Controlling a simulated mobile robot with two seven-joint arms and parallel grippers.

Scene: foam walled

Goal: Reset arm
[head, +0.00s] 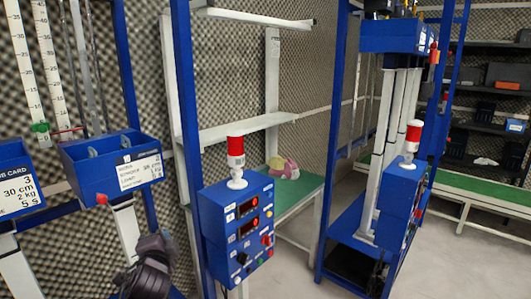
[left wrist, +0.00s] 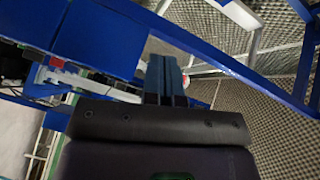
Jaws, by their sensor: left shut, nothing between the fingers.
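My left arm and gripper (head: 150,262) show dark at the bottom left of the head view, in front of the blue frame and below the blue card box. In the left wrist view the left gripper (left wrist: 166,80) has its two blue-grey fingers side by side, shut and empty. It touches nothing that I can make out. My right gripper is in neither view.
A blue control box (head: 240,228) with a red and white lamp (head: 236,160) stands right of the left arm. Blue card boxes (head: 112,162) hang at the left. A second blue rack (head: 340,215) and a green-topped bench (head: 300,192) stand behind. Grey floor (head: 290,268) lies between.

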